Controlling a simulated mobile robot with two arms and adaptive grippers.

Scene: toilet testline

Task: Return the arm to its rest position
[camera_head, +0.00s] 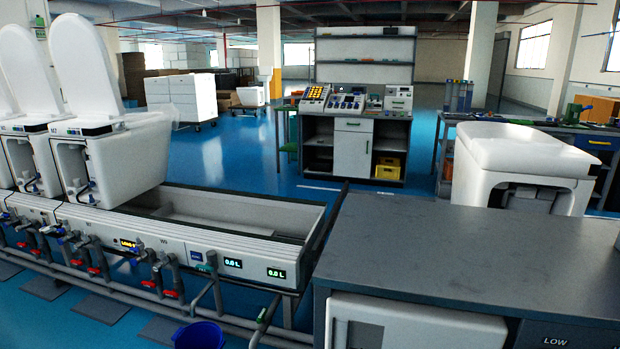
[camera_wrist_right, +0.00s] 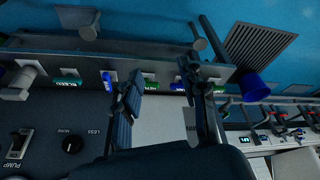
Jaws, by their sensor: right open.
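My right gripper (camera_wrist_right: 165,90) shows in the right wrist view with its two dark fingers spread apart. Nothing is held between them; a pale surface and part of a grey panel edge show behind the gap. The fingers lie in front of a dark grey panel (camera_wrist_right: 45,115) with a knob and the words PUMP, MORE and LESS. I cannot tell whether they touch it. Neither arm shows in the head view, and my left gripper is in no view.
A grey worktop (camera_head: 470,255) fills the right front, with a white toilet (camera_head: 525,160) behind it. The testline trough (camera_head: 230,205) is at left, below toilets with raised lids (camera_head: 85,60). A blue bucket (camera_head: 199,335) stands in front. Blue floor (camera_head: 240,150) lies open beyond.

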